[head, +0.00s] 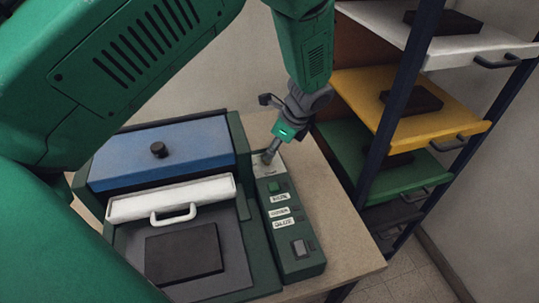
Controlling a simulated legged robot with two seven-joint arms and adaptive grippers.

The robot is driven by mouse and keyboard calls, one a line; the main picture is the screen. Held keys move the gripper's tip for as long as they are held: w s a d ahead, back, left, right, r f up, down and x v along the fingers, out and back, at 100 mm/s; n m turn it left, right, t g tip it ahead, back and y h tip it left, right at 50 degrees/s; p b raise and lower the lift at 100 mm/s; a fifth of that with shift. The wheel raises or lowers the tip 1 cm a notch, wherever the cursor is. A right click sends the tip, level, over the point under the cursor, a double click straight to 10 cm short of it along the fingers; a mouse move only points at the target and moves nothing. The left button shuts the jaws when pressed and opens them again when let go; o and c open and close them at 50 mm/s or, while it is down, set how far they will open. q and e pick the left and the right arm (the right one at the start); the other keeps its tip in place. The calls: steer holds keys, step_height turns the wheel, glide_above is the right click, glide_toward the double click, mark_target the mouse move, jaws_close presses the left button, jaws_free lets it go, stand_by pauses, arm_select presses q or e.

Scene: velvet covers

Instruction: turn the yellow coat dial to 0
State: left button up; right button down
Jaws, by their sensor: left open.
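The dark green control panel (308,267) stands on the table along the right side of a machine. It has a pale plate (261,169) at its far end, a green button (275,187), several white labels (281,212) and a grey square switch (300,248). The label text is too small to read. My left gripper (269,158) points down at the pale plate, its fingertips at or just above it. It is open. I cannot make out a yellow dial; the gripper covers part of the plate. My right gripper is out of view.
The machine has a blue lid (195,148) with a black knob, a white drawer front (135,207) with a handle, and a dark block (183,252) on its bed. A rack with a yellow shelf (365,86) and a green shelf (348,152) stands right. Bare table (330,225) lies between.

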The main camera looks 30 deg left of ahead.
arm_select(q)
steer(key=a+f, duration=0.3)
steer(key=shift+s+f, duration=0.3)
steer(key=shift+f, duration=0.35)
steer(key=shift+d+f, duration=0.1)
steer(key=shift+d, duration=0.85)
steer(key=c, duration=0.6)
steer(key=shift+a, duration=0.15)
jaws_close()
steer(key=shift+a, duration=0.45)
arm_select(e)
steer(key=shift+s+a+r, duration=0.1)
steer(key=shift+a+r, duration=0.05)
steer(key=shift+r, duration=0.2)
